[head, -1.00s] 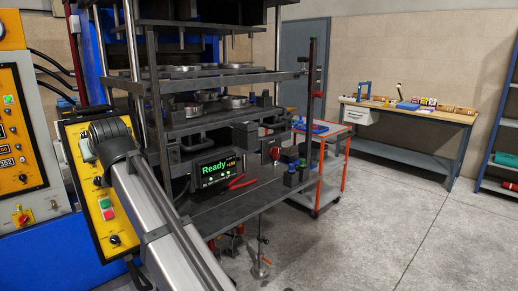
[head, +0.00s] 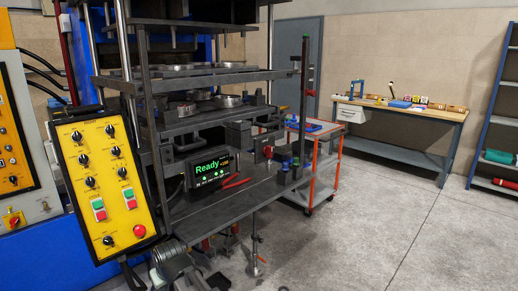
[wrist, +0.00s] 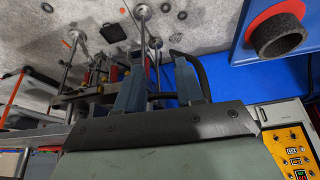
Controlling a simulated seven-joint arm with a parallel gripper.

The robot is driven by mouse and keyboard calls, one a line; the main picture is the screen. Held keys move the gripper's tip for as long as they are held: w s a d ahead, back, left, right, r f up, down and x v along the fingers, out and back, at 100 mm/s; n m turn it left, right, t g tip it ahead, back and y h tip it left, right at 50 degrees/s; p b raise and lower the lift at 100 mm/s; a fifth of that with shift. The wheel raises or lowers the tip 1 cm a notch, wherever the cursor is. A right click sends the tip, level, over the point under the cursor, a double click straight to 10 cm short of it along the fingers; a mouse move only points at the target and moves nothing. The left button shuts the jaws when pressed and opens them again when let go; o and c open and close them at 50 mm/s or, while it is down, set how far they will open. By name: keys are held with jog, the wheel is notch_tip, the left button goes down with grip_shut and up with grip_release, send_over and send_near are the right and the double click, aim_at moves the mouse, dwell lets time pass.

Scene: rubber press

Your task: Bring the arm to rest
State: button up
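My gripper (wrist: 158,62) shows in the wrist view with its two dark blue-grey fingers apart and nothing visible between them. It points toward the grey floor and the foot of the press. In the head view the gripper is out of sight. Only a ribbed, cylindrical part of my arm shows at the lower left, below the yellow control panel (head: 103,180).
The press (head: 215,77) has several shelves with metal moulds. A "Ready" display (head: 211,170) and red pliers (head: 236,183) are on its lower table. An orange-framed cart (head: 314,165) and a workbench (head: 405,115) stand right. The floor (head: 370,235) is open in front.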

jog(key=s+d+f+m+g+h, duration=0.15)
jog(key=s+d+f, duration=0.25)
jog(key=d+f, duration=0.45)
jog(key=s+d+f+g+h, duration=0.15)
jog(key=s+d+f, duration=0.25)
jog(key=d+f, duration=0.5)
jog(key=s+d+f+m+g, duration=0.1)
jog(key=s+d+f+g, duration=0.15)
jog(key=d+f, duration=0.6)
jog(key=s+d+f+m+g, duration=0.2)
jog(key=s+d+f, duration=0.6)
jog(key=s, duration=0.4)
jog(key=s+d+f+m+g, duration=0.3)
jog(key=s+d+f, duration=0.6)
jog(key=s+d, duration=0.2)
jog(key=shift+s+f, duration=0.15)
jog(key=shift+s, duration=0.85)
